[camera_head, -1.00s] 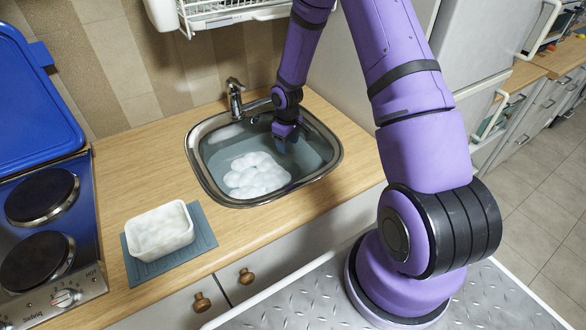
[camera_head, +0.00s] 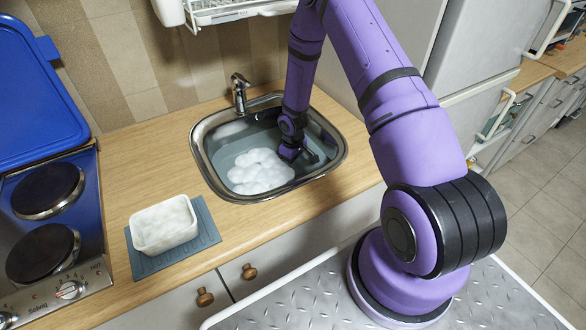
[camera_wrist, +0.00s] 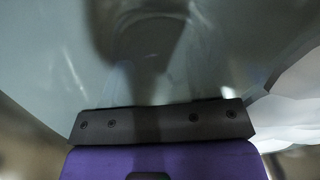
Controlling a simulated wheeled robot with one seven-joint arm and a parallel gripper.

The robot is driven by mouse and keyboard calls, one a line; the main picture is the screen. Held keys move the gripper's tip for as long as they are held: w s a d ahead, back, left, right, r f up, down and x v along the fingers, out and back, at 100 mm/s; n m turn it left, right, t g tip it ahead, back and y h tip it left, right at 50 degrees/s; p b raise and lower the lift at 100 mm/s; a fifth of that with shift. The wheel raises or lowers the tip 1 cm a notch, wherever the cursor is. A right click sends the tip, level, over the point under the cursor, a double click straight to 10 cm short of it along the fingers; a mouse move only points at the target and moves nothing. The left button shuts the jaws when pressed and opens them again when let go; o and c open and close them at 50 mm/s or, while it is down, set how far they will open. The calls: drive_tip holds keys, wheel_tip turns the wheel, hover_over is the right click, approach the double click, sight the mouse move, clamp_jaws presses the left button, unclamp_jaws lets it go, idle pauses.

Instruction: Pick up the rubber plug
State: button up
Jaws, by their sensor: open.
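My gripper (camera_head: 298,155) reaches down into the steel sink (camera_head: 201,160), on the right of the white foam (camera_head: 260,172). Its jaws are open, low in the sink at the water. In the wrist view the dark plate of my gripper (camera_wrist: 160,121) spans the lower middle, facing a grey-green surface. A blurred, dark, rounded patch shows above the plate there; I cannot tell whether it is the rubber plug, the drain or a shadow. The plug is not clearly visible in the head view.
A tap (camera_head: 240,92) stands behind the sink, close to my arm. A white tub (camera_head: 164,226) sits on a grey mat (camera_head: 207,231) on the wooden worktop. A hob with a raised blue lid (camera_head: 38,105) is at the left. A dish rack (camera_head: 235,12) hangs above.

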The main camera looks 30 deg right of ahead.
clamp_jaws()
drive_tip(key=shift+r, duration=0.1)
